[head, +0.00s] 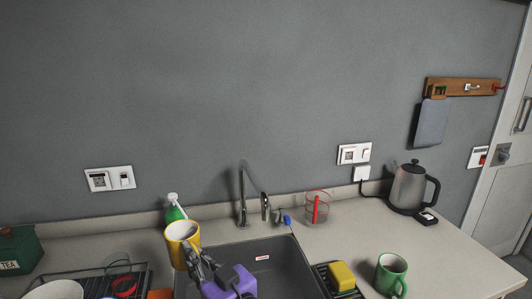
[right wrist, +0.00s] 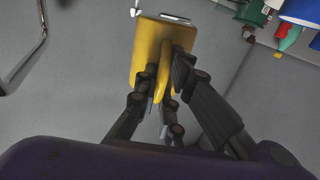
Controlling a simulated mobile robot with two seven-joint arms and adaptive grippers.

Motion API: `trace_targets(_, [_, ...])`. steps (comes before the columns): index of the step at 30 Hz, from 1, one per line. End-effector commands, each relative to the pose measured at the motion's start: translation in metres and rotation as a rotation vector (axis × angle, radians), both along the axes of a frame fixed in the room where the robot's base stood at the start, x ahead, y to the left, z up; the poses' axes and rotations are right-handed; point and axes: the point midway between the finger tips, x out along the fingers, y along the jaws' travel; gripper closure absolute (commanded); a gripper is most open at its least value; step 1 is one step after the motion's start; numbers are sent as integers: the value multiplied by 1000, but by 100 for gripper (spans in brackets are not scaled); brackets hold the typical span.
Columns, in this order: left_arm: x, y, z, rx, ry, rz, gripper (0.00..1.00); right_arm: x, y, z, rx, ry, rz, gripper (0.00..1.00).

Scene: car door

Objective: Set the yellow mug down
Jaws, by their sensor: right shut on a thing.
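The yellow mug (head: 181,234) is upright in the head view, in front of the green soap bottle and over the left back part of the sink. My right gripper (head: 196,259) is shut on its handle, with the purple wrist part below it. In the right wrist view the mug (right wrist: 149,50) stands out beyond the fingers, and the right gripper (right wrist: 165,90) has its fingers on both sides of the yellow handle. The mug appears held up, clear of the counter. My left gripper is not in view.
The grey sink (head: 285,262) lies under and right of the mug, with a tap (head: 243,200) behind. A dish rack (head: 85,280) is at left. A green mug (head: 391,275), yellow sponge (head: 342,275) and kettle (head: 408,187) are at right. The counter (head: 450,255) right of the green mug is clear.

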Motion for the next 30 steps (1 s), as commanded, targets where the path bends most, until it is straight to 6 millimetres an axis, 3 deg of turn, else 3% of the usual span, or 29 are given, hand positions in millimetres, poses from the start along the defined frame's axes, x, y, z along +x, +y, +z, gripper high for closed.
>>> trace_targets(3, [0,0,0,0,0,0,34,3,-51,24,7,2,-121,100])
trace_targets(7, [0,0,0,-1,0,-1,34,2,-119,30,2,6,-278,100])
trace_targets(15, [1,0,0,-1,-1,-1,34,-33,-268,5,-5,10,-612,100])
trace_targets(18, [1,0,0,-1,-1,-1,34,-51,-303,-11,-4,9,-691,100])
trace_targets(22, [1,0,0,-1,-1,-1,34,-67,-329,-30,-3,6,-748,100])
trace_targets(25, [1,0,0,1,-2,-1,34,-75,-334,-43,-2,4,-762,100])
trace_targets(30, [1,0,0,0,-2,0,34,-78,-335,-47,-1,-2,-764,100])
